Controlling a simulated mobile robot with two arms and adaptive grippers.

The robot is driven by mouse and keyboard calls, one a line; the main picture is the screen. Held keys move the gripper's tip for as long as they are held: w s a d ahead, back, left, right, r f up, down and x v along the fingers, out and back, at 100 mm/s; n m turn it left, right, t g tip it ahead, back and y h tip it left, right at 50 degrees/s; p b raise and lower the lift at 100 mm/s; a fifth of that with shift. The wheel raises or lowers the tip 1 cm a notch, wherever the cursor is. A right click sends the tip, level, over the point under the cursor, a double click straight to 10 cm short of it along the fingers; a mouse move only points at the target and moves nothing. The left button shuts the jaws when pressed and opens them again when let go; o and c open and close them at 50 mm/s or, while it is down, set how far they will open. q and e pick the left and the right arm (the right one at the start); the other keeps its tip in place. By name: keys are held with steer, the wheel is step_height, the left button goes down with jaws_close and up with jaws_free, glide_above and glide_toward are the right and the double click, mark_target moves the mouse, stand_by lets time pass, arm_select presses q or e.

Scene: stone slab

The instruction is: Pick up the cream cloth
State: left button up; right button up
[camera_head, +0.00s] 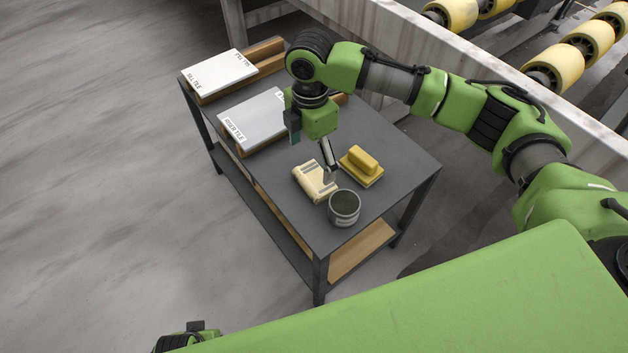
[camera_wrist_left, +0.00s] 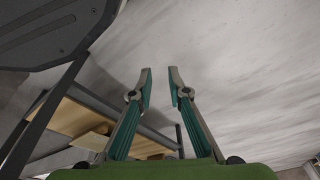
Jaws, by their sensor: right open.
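The cream cloth (camera_head: 313,183) lies folded on the dark grey table (camera_head: 391,146), left of a yellow float or sponge block (camera_head: 362,163) and behind a grey metal tin (camera_head: 344,208). My right gripper (camera_head: 328,172) points down over the cloth's right side; its fingers hide part of the view there. I cannot tell whether they touch the cloth. My left gripper (camera_wrist_left: 160,78) is open and empty in the left wrist view, with bare floor beyond its fingertips. In the head view only a bit of my left arm shows at the bottom.
A lower shelf holds wooden boards (camera_head: 362,250). A conveyor with yellow rollers (camera_head: 558,69) stands behind a concrete-like rail. The floor at left is clear.

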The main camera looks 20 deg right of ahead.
mark_target(309, 181)
step_height(309, 181, down, 2)
steer(key=shift+f, duration=0.1)
steer(key=f, duration=0.1)
steer(key=f+b, duration=0.1)
steer(key=a+f, duration=0.1)
steer(key=f, duration=0.1)
steer(key=shift+s, duration=0.25)
steer(key=shift+f+b, duration=0.35)
steer(key=shift+f, duration=0.3)
arm_select(q)
step_height(309, 181, up, 7)
steer(key=w, duration=0.1)
steer(key=shift+w+f, duration=0.15)
steer(key=shift+w, duration=0.05)
arm_select(e)
steer(key=c, duration=0.9)
